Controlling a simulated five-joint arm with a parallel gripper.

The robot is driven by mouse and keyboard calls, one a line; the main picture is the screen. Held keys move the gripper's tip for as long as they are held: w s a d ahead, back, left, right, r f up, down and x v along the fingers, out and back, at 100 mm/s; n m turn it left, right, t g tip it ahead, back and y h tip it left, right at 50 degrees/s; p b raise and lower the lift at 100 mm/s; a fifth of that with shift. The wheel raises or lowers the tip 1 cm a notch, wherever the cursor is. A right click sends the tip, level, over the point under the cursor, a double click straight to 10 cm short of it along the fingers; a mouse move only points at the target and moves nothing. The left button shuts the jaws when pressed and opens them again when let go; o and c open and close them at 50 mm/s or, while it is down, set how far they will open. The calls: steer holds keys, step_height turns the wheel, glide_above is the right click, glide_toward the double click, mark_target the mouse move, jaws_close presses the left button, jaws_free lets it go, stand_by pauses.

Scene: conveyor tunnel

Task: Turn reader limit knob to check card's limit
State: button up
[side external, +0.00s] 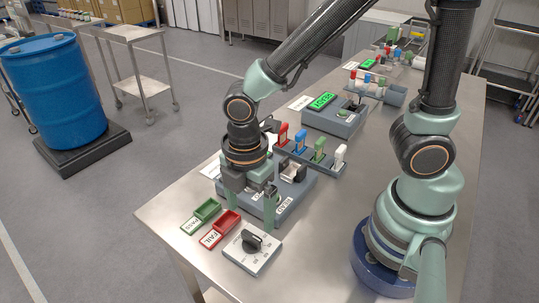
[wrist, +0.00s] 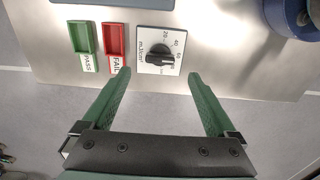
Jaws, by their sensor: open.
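The limit knob is black (side external: 252,241) on a white numbered dial plate (side external: 262,264) at the table's front edge. In the wrist view the knob (wrist: 159,61) lies just ahead of the fingertips, and the plate (wrist: 150,33) shows numbers including 20 and 40. The knob's exact setting is too small to tell. My gripper (side external: 250,206) is open and empty, behind and above the knob and apart from it. In the wrist view the knob sits between the lines of the two green fingers (wrist: 159,73). A grey reader (side external: 295,197) is partly hidden behind my gripper.
A green PASS tray (side external: 206,210) and a red FAIL tray (side external: 226,221) lie left of the dial plate. A rack (side external: 330,167) holds several coloured upright pieces behind my gripper. A unit with a lit green display (side external: 322,101) stands farther back. The table's front edge is close.

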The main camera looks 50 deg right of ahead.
steer(key=shift+r, duration=2.65)
